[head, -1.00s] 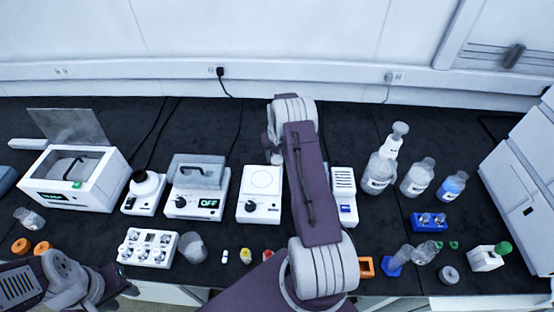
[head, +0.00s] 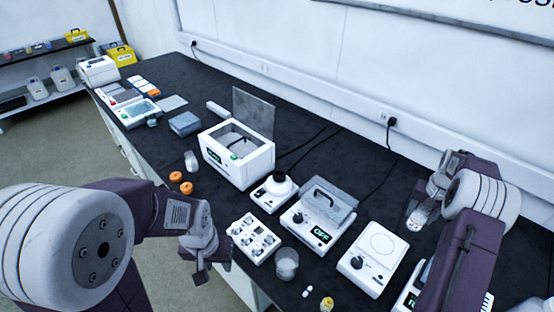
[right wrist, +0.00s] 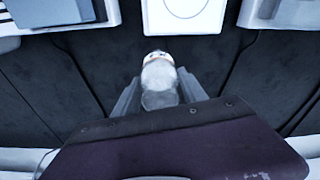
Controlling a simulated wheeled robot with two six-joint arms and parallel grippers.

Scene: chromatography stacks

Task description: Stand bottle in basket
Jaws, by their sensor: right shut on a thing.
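My right gripper (right wrist: 159,90) is shut on a clear bottle (right wrist: 160,76), seen between its two fingers in the right wrist view. In the head view this bottle (head: 420,212) hangs tilted under my right arm, above the bench. A white bath (head: 238,160) with its lid raised stands left of centre; a dark handle shows inside it, and I cannot tell the basket's shape. My left gripper (head: 206,265) hangs in front of the bench edge, apart from these things; its fingers are too unclear to judge. Another clear bottle (head: 191,160) stands left of the bath.
A white device with a grey lid (head: 320,210) reads OFF. A white plate device (head: 373,256), a white rack (head: 254,238) and a clear beaker (head: 286,263) stand nearby. Orange caps (head: 181,181) lie near the front edge. Cords cross the dark bench behind the devices.

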